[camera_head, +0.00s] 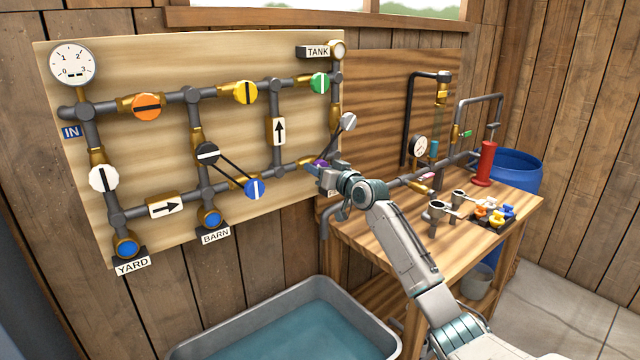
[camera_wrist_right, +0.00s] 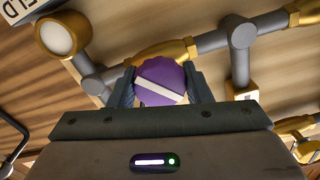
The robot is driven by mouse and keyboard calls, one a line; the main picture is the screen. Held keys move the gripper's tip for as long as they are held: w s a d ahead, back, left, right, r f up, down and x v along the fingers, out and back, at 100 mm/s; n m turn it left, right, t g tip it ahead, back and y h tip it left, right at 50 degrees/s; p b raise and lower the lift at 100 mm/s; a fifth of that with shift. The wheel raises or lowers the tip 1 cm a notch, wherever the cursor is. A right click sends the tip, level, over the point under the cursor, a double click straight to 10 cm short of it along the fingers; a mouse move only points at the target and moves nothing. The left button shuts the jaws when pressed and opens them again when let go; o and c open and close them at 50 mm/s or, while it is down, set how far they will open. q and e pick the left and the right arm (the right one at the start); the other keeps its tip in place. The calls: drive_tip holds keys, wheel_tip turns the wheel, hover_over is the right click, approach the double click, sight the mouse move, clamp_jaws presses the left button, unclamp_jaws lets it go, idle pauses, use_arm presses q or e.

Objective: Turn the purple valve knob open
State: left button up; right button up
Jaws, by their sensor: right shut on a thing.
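The purple valve knob (camera_head: 320,165) sits on the lower pipe run near the right edge of the pale wooden board, mostly hidden behind my gripper in the head view. In the right wrist view the purple knob (camera_wrist_right: 161,82) shows its round face with a white bar slanting slightly down to the right. My right gripper (camera_head: 314,171) is at the knob. In the right wrist view the fingers (camera_wrist_right: 160,88) are on either side of it, shut on it. The brass valve body (camera_wrist_right: 165,53) shows behind the knob. My left gripper is not in view.
Orange (camera_head: 146,106), yellow (camera_head: 246,92), green (camera_head: 320,83) and blue (camera_head: 255,188) knobs are on the same board. A water trough (camera_head: 290,290) lies below; a workbench (camera_head: 385,245) stands at right.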

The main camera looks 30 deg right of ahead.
drive_tip(key=shift+f+n+b, duration=0.3)
drive_tip(key=shift+n+b, duration=0.1)
drive_tip(key=shift+n, duration=0.1)
drive_tip(key=shift+r+n+b, duration=0.1)
drive_tip(key=shift+n+b, duration=0.9)
drive_tip(key=shift+n, duration=0.2)
drive_tip(key=shift+n+b, duration=0.3)
drive_tip(key=n+b, duration=0.2)
drive_tip(key=n, duration=0.3)
drive_tip(key=shift+r+b, duration=0.1)
drive_tip(key=shift+b, duration=0.25)
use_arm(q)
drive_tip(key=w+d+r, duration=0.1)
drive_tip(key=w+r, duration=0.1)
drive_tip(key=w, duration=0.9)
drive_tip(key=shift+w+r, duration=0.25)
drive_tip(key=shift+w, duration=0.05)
use_arm(e)
drive_tip(key=shift+n, duration=0.5)
drive_tip(key=o, duration=1)
